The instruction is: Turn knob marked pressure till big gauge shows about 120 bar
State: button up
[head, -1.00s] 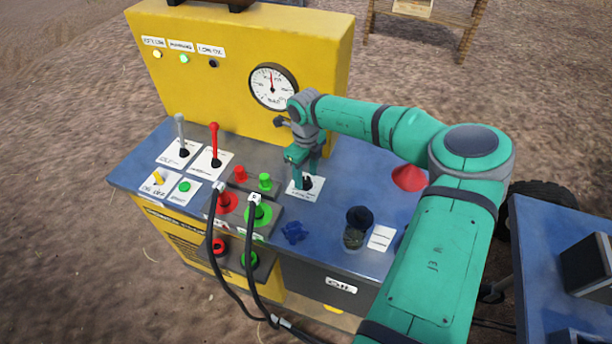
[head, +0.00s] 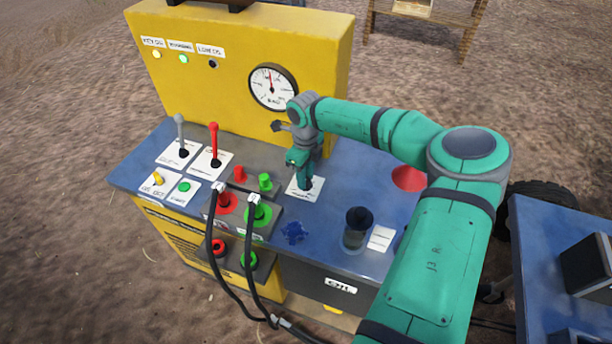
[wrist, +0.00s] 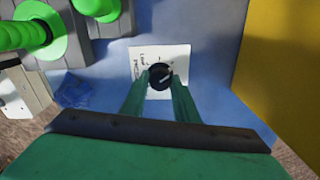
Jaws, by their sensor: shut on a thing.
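The black pressure knob (wrist: 159,76) sits on a white label card (wrist: 172,53) on the blue panel; the wrist view shows a light pointer line on it. My gripper (wrist: 160,82) is over the knob, with its fingertips shut on the knob's two sides. In the head view my gripper (head: 305,184) comes down onto the card (head: 314,194) and hides most of the knob. The big gauge (head: 273,88) is a round white dial on the yellow upright panel. Its red needle points up, slightly left of vertical; its numbers are too small to read.
Left of the card stand red and green couplings (head: 265,181) with black hoses (head: 250,230). Two levers (head: 214,140) rise further left. The yellow panel (head: 320,70) rises close behind my gripper.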

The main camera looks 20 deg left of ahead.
jog(key=shift+w+d, duration=0.2)
jog(key=o, duration=1)
jog(key=shift+o, duration=0.3)
jog(key=shift+s+a, duration=0.25)
jog(key=shift+a, duration=0.1)
jog(key=shift+d+r, duration=0.15)
jog(key=shift+r, duration=0.25)
notch_tip(320, 180, up, 10)
